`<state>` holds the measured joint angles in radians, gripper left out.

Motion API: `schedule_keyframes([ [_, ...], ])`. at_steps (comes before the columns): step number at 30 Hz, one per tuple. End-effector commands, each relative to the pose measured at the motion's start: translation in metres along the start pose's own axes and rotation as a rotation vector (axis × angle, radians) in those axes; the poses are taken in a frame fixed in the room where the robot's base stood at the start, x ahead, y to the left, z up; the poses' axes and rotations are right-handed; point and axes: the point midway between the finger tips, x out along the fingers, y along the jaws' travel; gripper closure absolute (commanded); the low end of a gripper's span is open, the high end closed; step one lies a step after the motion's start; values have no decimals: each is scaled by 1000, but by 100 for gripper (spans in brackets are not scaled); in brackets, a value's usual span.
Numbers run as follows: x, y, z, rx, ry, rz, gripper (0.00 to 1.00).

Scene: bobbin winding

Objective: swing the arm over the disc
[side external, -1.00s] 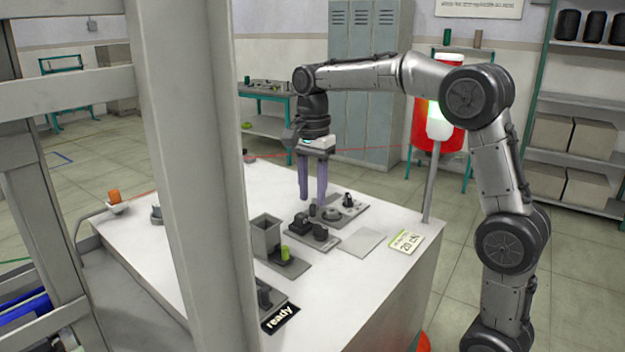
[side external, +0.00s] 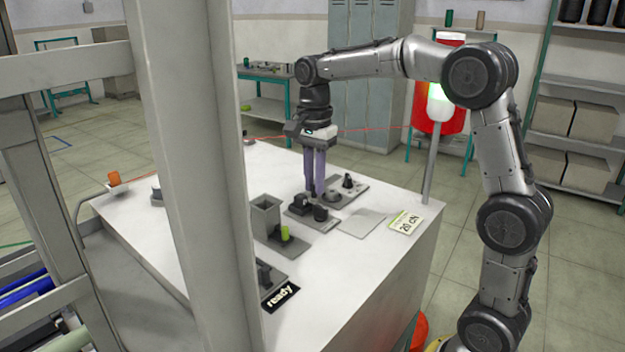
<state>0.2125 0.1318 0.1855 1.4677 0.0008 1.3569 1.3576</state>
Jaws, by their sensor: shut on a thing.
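The disc (side external: 333,195) is a small grey round part on a dark base plate (side external: 358,187) on the white table. A black upright part (side external: 347,181) stands behind it on the right. My gripper (side external: 315,194) points straight down just left of the disc. Its purple fingers are close together, shut on a small dark post beside the disc; I take this to be the arm's handle. The fingers hide most of the post, and I cannot make out the rest of the arm. The disc's upper face looks uncovered.
Close in front are a black block (side external: 299,203) and a dark cylinder (side external: 320,213). A grey box (side external: 265,217) and a green bobbin (side external: 285,233) stand left. A pillar (side external: 195,180) blocks the left side.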

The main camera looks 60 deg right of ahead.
Motion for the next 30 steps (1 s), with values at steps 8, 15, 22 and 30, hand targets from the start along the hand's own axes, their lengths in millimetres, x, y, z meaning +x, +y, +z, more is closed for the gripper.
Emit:
schedule_keyframes([
  [8,-1,10,-8,1,2,-2,100],
  [15,0,11,-9,0,1,-1,100],
  [22,0,12,-10,1,1,0,100],
  [30,-1,19,-18,1,1,-1,100],
])
